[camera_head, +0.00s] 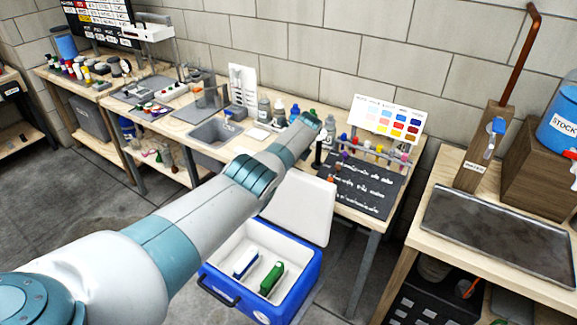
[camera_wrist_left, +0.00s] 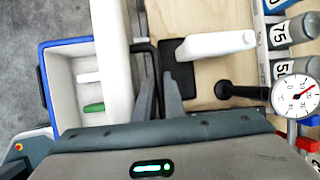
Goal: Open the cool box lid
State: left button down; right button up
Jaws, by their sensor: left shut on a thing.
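The blue cool box (camera_head: 222,285) stands on the floor in the head view. Its white lid (camera_head: 302,208) is raised, and the box is open. A blue-and-white pack (camera_head: 245,264) and a green pack (camera_head: 272,278) lie inside. In the left wrist view the box (camera_wrist_left: 50,85) is at the left, and the lid (camera_wrist_left: 110,60) shows nearly edge-on beside my fingers. My left gripper (camera_wrist_left: 160,80) is shut on a black handle (camera_wrist_left: 140,46) at the lid's side. In the head view my arm crosses the picture, and I cannot make out the gripper. My right gripper is not in view.
The workbench (camera_head: 330,199) stands close behind the lid, with a black mat (camera_head: 365,188), paint bottles and a colour chart (camera_head: 387,118). In the left wrist view a white container (camera_wrist_left: 215,45), a black-knobbed tool (camera_wrist_left: 240,91) and a gauge (camera_wrist_left: 293,97) are near the gripper.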

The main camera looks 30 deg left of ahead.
pick_arm(q)
jog(key=shift+w+f, duration=0.1)
jog(key=c, duration=2.1)
grip_release()
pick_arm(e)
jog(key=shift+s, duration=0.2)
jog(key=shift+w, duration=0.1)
